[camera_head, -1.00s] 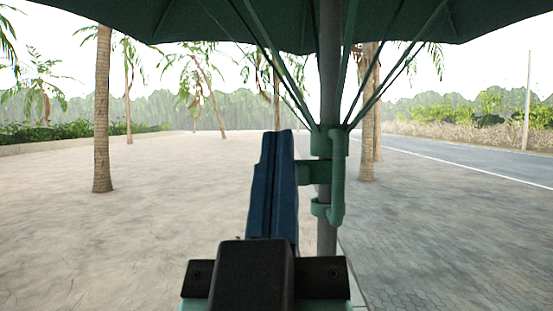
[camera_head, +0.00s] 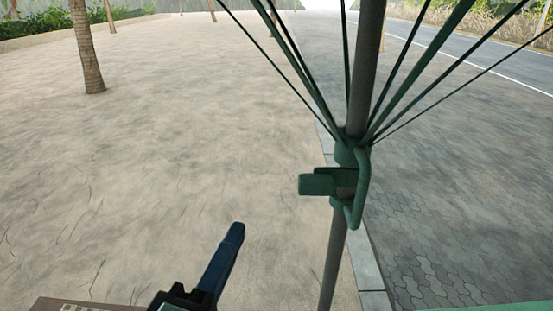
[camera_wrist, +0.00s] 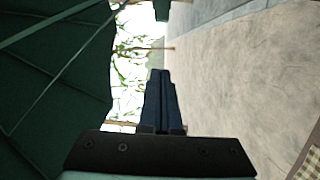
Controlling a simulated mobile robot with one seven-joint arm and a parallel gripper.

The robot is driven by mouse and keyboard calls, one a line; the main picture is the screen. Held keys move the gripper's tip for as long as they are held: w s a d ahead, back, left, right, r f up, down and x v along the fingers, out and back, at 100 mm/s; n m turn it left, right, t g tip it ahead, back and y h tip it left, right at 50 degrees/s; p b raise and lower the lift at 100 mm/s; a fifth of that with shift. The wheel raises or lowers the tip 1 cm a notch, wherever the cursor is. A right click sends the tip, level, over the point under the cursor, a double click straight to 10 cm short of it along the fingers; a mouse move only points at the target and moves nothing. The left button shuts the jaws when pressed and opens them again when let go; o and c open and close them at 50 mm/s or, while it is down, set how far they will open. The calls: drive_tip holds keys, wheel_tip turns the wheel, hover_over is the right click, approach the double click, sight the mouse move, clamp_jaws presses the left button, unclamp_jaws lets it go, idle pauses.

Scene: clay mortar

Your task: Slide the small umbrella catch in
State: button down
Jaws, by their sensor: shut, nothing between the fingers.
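The umbrella's grey pole (camera_head: 334,255) stands in the middle right of the head view. A green runner (camera_head: 353,154) sits around it, with thin ribs fanning upward. The small green catch (camera_head: 319,184) juts out to the left of the pole below the runner's collar, beside a green loop handle. My gripper (camera_head: 236,231), with dark blue fingers, is shut and empty at lower left, apart from the catch and pole. In the wrist view the fingers (camera_wrist: 161,74) are together. A green piece (camera_wrist: 161,10) shows ahead of them at the top edge; I cannot tell which part it is.
The dark green canopy (camera_wrist: 45,90) fills the left of the wrist view. Sandy ground (camera_head: 170,150) lies open to the left, with a palm trunk (camera_head: 86,50). Grey paving (camera_head: 450,200) and a road lie to the right. A brown edge (camera_head: 85,304) shows at bottom left.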

sight(316, 185)
drive_tip(key=shift+s+a+n, duration=0.1)
drive_tip(key=shift+s+n, duration=0.05)
drive_tip(key=shift+n, duration=0.25)
drive_tip(key=shift+f+b, duration=0.1)
drive_tip(key=shift+b, duration=0.2)
drive_tip(key=b+x, duration=0.2)
drive_tip(key=b, duration=0.5)
drive_tip(key=shift+f+b, duration=0.2)
drive_tip(key=shift+b, duration=0.1)
drive_tip(key=shift+w+b, duration=0.2)
drive_tip(key=shift+b, duration=0.35)
drive_tip(key=w+d+p, duration=0.4)
drive_tip(key=w+d, duration=0.2)
drive_tip(key=w, duration=0.1)
drive_tip(key=shift+w+r+p, duration=0.15)
drive_tip(key=shift+r+p, duration=0.15)
